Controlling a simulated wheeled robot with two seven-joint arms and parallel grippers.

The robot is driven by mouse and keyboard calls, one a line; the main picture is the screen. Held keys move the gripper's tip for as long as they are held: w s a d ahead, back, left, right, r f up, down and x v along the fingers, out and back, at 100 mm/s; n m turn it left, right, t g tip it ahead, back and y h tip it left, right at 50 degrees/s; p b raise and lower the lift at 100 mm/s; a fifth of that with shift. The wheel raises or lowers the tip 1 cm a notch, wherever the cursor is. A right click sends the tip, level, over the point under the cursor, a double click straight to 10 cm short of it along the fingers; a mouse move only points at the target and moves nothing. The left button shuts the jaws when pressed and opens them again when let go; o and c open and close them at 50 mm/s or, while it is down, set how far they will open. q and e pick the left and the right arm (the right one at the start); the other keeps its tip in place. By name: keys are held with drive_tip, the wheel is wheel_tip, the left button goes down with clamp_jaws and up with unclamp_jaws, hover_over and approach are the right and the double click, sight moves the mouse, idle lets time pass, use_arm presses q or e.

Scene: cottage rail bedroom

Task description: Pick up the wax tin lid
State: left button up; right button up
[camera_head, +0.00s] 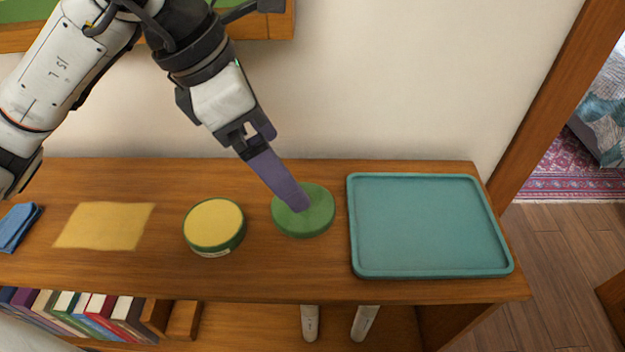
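The wax tin lid (318,217) is a flat green disc lying on the wooden shelf top, between the open tin and the teal tray. The wax tin (214,224) is round and green-sided with yellow wax showing, left of the lid. My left gripper (297,202) reaches down from the upper left in the head view. Its purple fingers overlap the lid's upper left part. They are seen nearly edge-on, so I cannot tell their gap, or whether they touch or grip the lid. My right gripper is not in view.
A teal tray (430,271) lies right of the lid, close to it. A yellow cloth (104,225) and a folded blue cloth (17,228) lie at the left. Books (85,312) stand on the shelf below. The wall (390,80) rises behind the wooden top (280,279).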

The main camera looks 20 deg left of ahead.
sight(287, 210)
use_arm(q)
drive_tip(key=shift+s+d+f, duration=0.1)
drive_tip(key=shift+d+f, duration=0.15)
drive_tip(key=shift+f, duration=0.4)
drive_tip(key=shift+d+f, duration=0.2)
drive_tip(key=shift+f, duration=0.4)
drive_tip(key=shift+d+f, duration=0.1)
drive_tip(key=shift+f, duration=0.25)
drive_tip(key=p+x, duration=0.1)
drive_tip(key=x, duration=0.4)
drive_tip(key=shift+s, duration=0.1)
drive_tip(key=shift+f, duration=0.4)
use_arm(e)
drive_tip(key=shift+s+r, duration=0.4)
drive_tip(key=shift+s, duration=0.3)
use_arm(q)
drive_tip(key=shift+c, duration=0.5)
drive_tip(key=c, duration=0.9)
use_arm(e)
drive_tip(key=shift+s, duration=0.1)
